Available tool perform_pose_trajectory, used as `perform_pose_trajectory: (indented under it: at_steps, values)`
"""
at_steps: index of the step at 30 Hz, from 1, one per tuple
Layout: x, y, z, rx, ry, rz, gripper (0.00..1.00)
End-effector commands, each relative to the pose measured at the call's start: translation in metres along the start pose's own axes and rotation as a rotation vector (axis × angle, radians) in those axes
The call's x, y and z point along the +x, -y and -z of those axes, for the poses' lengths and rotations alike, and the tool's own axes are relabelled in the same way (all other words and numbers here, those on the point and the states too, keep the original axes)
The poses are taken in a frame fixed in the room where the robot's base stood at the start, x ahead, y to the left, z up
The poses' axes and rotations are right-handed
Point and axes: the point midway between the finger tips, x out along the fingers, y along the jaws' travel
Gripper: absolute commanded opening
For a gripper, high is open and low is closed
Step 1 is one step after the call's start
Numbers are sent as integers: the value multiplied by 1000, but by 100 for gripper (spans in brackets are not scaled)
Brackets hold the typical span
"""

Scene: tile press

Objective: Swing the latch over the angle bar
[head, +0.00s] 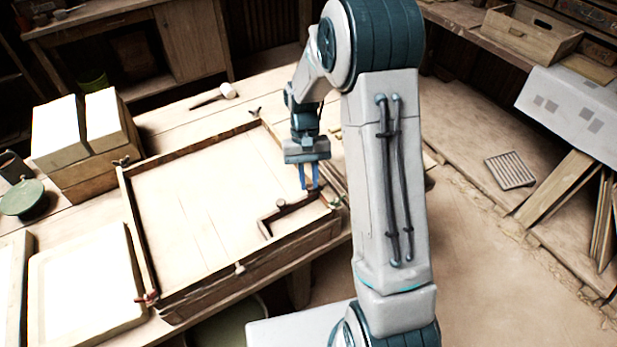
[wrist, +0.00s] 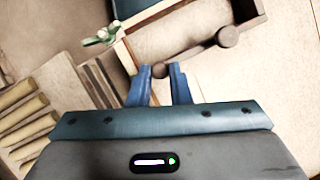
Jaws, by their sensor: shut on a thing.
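A dark L-shaped angle bar (head: 264,223) lies in the near right corner of a shallow wooden frame (head: 201,286). It carries a round knob (head: 281,203), which also shows in the wrist view (wrist: 228,37). A small green latch (head: 336,204) sits at the frame's corner, to the right of my gripper (head: 309,187). The latch also shows in the wrist view (wrist: 101,37), apart from my fingers. My blue fingers point down and are shut on a small dark knob (wrist: 160,71). I cannot tell which part this knob belongs to.
Other small fasteners sit around the frame, one of them red (head: 147,298). A mallet (head: 215,96) lies on the bench behind. Wooden slats (wrist: 25,110) lie at the left of the wrist view.

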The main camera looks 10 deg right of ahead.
Motion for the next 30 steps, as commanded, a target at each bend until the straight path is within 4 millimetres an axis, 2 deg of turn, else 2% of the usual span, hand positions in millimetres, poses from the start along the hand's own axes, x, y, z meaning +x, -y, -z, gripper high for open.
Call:
perform_pose_trajectory:
  at_steps: [2,3,5,13,17,20,30]
  values:
    - [-1,0,0,0,-2,1,0]
    - [-1,0,0,0,-2,1,23]
    - [-1,0,0,0,-2,1,39]
    - [-1,0,0,1,-1,1,39]
    - [-8,0,1,1,-2,1,39]
    - [-22,0,1,1,-5,1,39]
    - [-99,1,2,1,-5,1,39]
